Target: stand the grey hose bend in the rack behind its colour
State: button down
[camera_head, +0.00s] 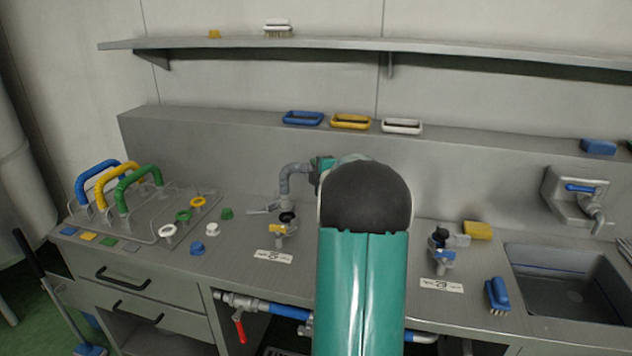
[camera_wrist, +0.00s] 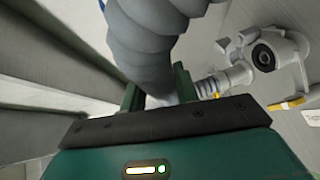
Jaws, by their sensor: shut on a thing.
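The grey hose bend (camera_head: 284,183) is a ribbed, curved tube, seen above the counter just left of my arm. My gripper is shut on it; the ribbed bend (camera_wrist: 150,38) fills the space between the fingers (camera_wrist: 158,92) in the wrist view. In the head view my arm hides most of the gripper. The wire rack (camera_head: 150,215) stands at the left end of the counter. It holds a blue bend (camera_head: 88,180), a yellow bend (camera_head: 108,182) and a green bend (camera_head: 128,185), all upright. Blue, yellow, green and grey tags (camera_head: 130,247) lie along its front; the space behind the grey tag looks empty.
Coloured rings (camera_head: 183,216) and caps (camera_head: 197,248) lie right of the rack. A second valve (camera_head: 440,248), a yellow sponge (camera_head: 477,230), a blue brush (camera_head: 497,296) and a sink (camera_head: 575,285) are at right.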

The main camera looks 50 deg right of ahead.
jog(key=shift+w+d+f, duration=0.15)
jog(key=shift+d+f, duration=0.15)
jog(key=shift+d, duration=0.05)
notch_tip(320, 180, down, 3)
jog(key=shift+d+f, duration=0.1)
jog(key=shift+f, duration=0.05)
jog(key=c, duration=1.1)
grip_release()
jog(key=shift+w+f, duration=0.1)
jog(key=shift+o, duration=0.2)
